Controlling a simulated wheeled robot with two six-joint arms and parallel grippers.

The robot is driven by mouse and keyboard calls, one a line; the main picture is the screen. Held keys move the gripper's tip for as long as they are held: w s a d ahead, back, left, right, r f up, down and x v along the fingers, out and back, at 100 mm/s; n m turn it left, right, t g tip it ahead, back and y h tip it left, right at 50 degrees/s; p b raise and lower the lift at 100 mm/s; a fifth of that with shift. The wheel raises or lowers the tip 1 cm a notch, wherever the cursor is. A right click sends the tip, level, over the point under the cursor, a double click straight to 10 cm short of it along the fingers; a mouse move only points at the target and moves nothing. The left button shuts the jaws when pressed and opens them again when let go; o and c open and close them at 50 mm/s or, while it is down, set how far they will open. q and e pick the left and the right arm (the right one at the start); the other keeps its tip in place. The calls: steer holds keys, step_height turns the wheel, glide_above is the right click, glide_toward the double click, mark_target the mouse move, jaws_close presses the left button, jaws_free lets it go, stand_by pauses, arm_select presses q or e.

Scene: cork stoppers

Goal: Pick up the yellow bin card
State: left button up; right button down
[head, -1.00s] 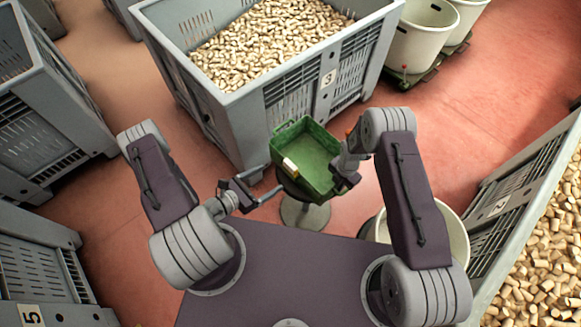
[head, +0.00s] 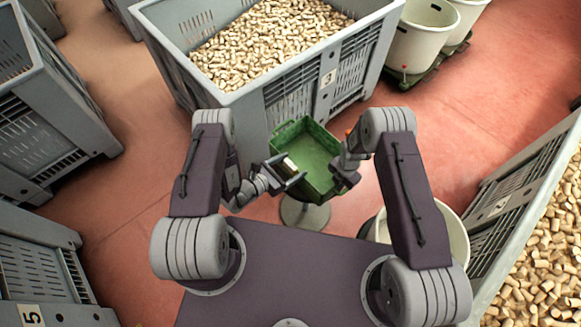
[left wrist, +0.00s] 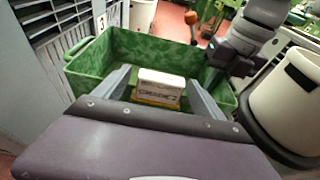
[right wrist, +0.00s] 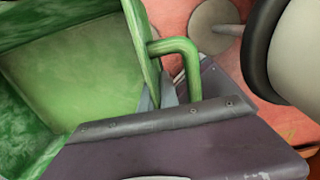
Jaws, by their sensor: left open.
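The yellow bin card (left wrist: 158,89) shows in the left wrist view as a small block with a white, printed upper part and a yellow lower edge. It sits at the near left rim of the green crate (head: 311,150); in the head view only a pale bit of the card (head: 289,163) shows. My left gripper (head: 295,168) is open, with one finger on each side of the card and gaps between. My right gripper (head: 346,176) is at the crate's right side. In the right wrist view its fingers are close together on the crate's green handle (right wrist: 180,46).
The crate stands on a round stool (head: 305,215). A large grey bin of corks (head: 230,118) stands right behind it. A white tub (head: 455,235) is beside my right arm. More grey bins stand left and right, with red floor between.

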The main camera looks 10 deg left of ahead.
mark_target(290, 164)
arm_select(q)
steer(key=c, duration=1.4)
step_height(290, 164, up, 10)
steer(key=shift+r, duration=0.1)
steer(key=shift+c, duration=0.2)
arm_select(e)
steer(key=c, duration=1.5)
jaws_free()
steer(key=shift+c, duration=0.2)
step_height(290, 164, up, 12)
steer(key=shift+r, duration=0.1)
arm_select(q)
steer(key=shift+a, duration=0.15)
